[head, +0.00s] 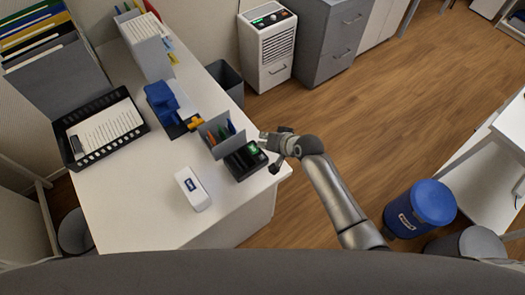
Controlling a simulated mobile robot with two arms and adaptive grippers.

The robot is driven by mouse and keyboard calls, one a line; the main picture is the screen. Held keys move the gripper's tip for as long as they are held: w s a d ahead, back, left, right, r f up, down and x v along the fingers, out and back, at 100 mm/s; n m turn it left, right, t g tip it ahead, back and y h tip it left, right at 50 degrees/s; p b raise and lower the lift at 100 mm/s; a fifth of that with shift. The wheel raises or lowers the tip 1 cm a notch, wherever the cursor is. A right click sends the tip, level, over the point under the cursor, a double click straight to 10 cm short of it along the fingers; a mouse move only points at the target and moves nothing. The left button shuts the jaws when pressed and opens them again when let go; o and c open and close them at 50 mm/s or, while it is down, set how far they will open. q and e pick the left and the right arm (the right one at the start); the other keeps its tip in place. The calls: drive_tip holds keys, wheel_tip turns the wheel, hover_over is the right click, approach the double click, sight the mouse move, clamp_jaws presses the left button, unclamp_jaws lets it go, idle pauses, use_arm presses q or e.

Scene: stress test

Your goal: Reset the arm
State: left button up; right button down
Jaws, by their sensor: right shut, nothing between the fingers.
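My right arm (333,195) comes in from the lower right in the head view. Its gripper (268,152) is at the right edge of the white desk (147,206), beside a small black device (240,163) with a green light. The gripper is shut and holds nothing. I cannot tell whether it touches the device. My left gripper is not in view.
On the desk are a black tray (76,151) with papers, a blue stapler-like item (160,97), a pen holder (226,145) and a white box (193,191). A blue bin (434,202) stands on the floor at right. Open wooden floor (370,115) lies beyond the arm.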

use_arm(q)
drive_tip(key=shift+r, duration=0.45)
use_arm(e)
drive_tip(key=shift+r, duration=0.5)
drive_tip(key=s+d+r+n+g+h, duration=0.1)
drive_tip(key=s+d+r+g+h, duration=0.3)
drive_tip(key=s+d, duration=0.8)
drive_tip(key=s+d+r+n+t+h, duration=0.15)
drive_tip(key=s+d+r, duration=0.5)
drive_tip(key=s, duration=0.95)
wheel_tip(320, 180, down, 35)
drive_tip(key=s+d+g+b, duration=0.1)
drive_tip(key=g+b, duration=0.1)
drive_tip(key=b, duration=0.5)
use_arm(q)
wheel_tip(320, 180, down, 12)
drive_tip(key=b, duration=0.5)
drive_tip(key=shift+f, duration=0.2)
use_arm(e)
drive_tip(key=s+d+f, duration=0.1)
drive_tip(key=s+f, duration=0.7)
drive_tip(key=f, duration=0.2)
drive_tip(key=s+d+f+g, duration=0.1)
drive_tip(key=s+d+f, duration=0.1)
drive_tip(key=s+f, duration=0.6)
wheel_tip(320, 180, down, 3)
drive_tip(key=shift+s+h, duration=0.15)
drive_tip(key=shift+h, duration=0.2)
